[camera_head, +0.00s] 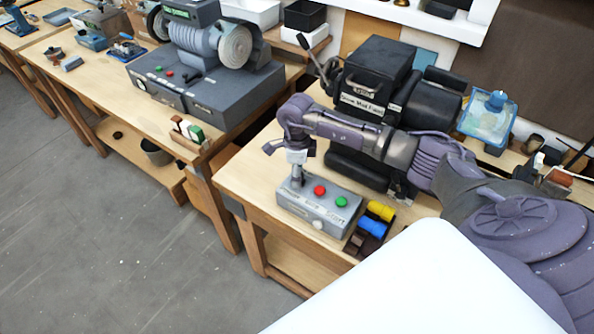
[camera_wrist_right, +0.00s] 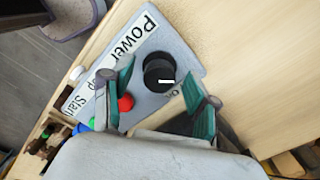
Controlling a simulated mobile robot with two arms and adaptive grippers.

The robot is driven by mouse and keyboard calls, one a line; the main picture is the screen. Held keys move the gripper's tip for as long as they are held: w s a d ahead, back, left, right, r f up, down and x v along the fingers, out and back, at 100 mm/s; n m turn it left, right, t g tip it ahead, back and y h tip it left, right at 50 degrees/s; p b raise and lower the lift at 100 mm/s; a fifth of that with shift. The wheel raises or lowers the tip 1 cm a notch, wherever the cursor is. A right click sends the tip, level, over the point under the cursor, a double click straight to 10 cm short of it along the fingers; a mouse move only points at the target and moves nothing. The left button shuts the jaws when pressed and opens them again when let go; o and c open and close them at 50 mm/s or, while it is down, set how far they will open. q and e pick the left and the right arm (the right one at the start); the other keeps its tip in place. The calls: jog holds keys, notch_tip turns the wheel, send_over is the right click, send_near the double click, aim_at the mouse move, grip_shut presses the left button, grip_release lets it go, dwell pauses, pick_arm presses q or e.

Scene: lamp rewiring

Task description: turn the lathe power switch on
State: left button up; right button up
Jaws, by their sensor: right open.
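The grey lathe control box (camera_head: 305,208) sits at the left front corner of the right bench. Its black round power switch knob (camera_wrist_right: 157,68) carries a white mark and stands beside the "Power" label in the right wrist view. A red button (camera_head: 319,190) and a green button (camera_head: 341,202) are on the box's top. My right gripper (camera_head: 297,181) points down over the box's left end. In the wrist view the right gripper (camera_wrist_right: 158,80) is open, its green-padded fingers on either side of the knob. Whether they touch it is unclear. My left gripper is out of view.
A black machine (camera_head: 372,85) stands behind the box, close to my right arm. Blue (camera_head: 373,228) and yellow (camera_head: 381,210) spools lie right of the box. A grey grinder or polisher (camera_head: 200,80) stands on the left bench. A floor gap separates the benches.

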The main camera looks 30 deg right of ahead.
grip_shut()
jog(key=m+b, duration=0.2)
jog(key=m, duration=0.1)
jog(key=shift+w+f+m, duration=0.1)
jog(key=shift+m, duration=0.3)
jog(key=m+b, duration=0.2)
jog(key=m, duration=0.2)
jog(key=shift+d+m, duration=0.1)
jog(key=shift+m, duration=0.2)
jog(key=m+b, duration=0.2)
jog(key=m, duration=0.3)
jog(key=shift+d+m+b, duration=0.15)
jog(key=shift+m+b, duration=0.3)
jog(key=shift+m, duration=1.85)
jog(key=shift+r, duration=0.2)
